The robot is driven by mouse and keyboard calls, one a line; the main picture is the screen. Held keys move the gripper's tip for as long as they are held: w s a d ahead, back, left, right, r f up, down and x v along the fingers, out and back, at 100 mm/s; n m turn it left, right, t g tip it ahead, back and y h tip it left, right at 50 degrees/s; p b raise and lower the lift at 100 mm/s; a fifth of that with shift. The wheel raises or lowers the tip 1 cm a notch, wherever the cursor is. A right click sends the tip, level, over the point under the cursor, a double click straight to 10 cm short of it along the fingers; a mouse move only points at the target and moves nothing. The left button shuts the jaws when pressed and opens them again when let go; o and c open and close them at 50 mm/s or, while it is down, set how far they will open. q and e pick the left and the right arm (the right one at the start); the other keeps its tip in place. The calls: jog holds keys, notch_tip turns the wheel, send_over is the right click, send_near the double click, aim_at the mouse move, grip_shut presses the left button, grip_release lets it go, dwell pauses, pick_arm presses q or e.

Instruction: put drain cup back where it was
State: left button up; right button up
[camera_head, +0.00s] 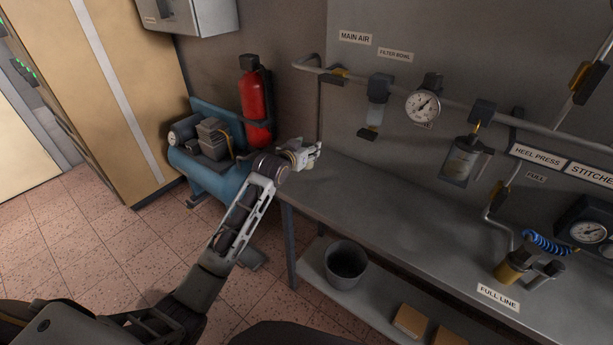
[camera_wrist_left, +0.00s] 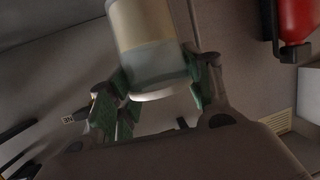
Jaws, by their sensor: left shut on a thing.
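My left gripper (camera_head: 306,155) is at the left end of the grey workbench, above its back left corner. In the left wrist view its green-padded fingers (camera_wrist_left: 158,85) are shut on the drain cup (camera_wrist_left: 146,32), a pale cylinder with a beige upper part, a greyer lower band and a whitish end. In the head view the cup is mostly hidden by the gripper, with only a small pale part showing. My right gripper is not in view.
The workbench (camera_head: 365,200) top is clear on its left. A dark bucket (camera_head: 345,262) stands on its lower shelf. The filter bowl (camera_head: 376,100) and gauge (camera_head: 422,105) hang on the air pipe. A red extinguisher (camera_head: 254,103) and blue compressor (camera_head: 215,170) stand left.

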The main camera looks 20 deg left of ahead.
pick_arm(q)
notch_tip(320, 180, down, 4)
jog(key=shift+f, duration=0.55)
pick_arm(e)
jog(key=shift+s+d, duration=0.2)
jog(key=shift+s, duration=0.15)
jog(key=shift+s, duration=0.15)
pick_arm(q)
jog(key=shift+f, duration=0.1)
jog(key=shift+f, duration=1.75)
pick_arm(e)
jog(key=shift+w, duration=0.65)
